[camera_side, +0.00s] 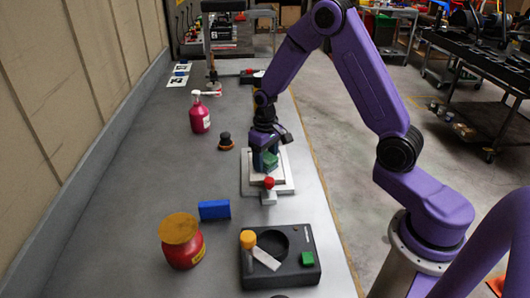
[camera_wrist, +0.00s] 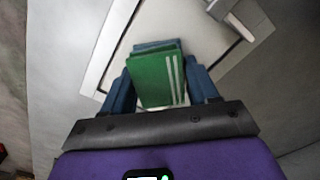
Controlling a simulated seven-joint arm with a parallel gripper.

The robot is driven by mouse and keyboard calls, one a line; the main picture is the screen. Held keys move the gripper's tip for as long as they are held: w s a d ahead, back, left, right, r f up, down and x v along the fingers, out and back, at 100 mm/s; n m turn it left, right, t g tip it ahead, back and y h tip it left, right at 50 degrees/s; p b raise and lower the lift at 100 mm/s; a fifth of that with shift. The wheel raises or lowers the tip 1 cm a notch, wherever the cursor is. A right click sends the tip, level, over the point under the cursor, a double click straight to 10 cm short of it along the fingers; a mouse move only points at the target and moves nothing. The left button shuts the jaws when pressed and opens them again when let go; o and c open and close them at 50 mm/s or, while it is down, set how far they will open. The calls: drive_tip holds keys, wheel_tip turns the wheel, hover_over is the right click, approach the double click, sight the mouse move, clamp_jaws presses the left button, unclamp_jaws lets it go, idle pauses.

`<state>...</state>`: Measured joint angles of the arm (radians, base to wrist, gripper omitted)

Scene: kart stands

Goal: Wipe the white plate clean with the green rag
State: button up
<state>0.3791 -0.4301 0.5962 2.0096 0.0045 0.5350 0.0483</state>
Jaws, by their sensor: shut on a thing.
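My gripper (camera_side: 264,158) points down over the white plate (camera_side: 283,184) on the workbench. It is shut on the green rag (camera_side: 270,160), a folded block-like piece. In the wrist view the rag (camera_wrist: 157,78) sits between the two blue fingers (camera_wrist: 162,90) and shows pale stripes on its right part. The white plate (camera_wrist: 117,65) lies beneath the rag in that view. I cannot tell whether the rag touches the plate. Part of the plate is hidden behind the gripper and rag, and no marks on it can be made out.
A red-knobbed clamp (camera_side: 269,190) sits at the plate's near edge. Nearer are a blue block (camera_side: 214,210), a red jar (camera_side: 184,252) and a dark tray (camera_side: 310,244). A pink spray bottle (camera_side: 199,116) and a small dark-knobbed item (camera_side: 226,142) stand left.

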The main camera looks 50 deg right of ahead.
drive_tip(key=shift+s+a, duration=1.05)
drive_tip(key=shift+w+d+r, duration=0.1)
drive_tip(key=shift+w+d, duration=2.45)
drive_tip(key=shift+d, duration=0.05)
drive_tip(key=shift+r, duration=0.3)
drive_tip(key=shift+c, duration=0.5)
wheel_tip(320, 180, up, 7)
drive_tip(key=shift+r, duration=0.15)
drive_tip(key=shift+a, duration=0.1)
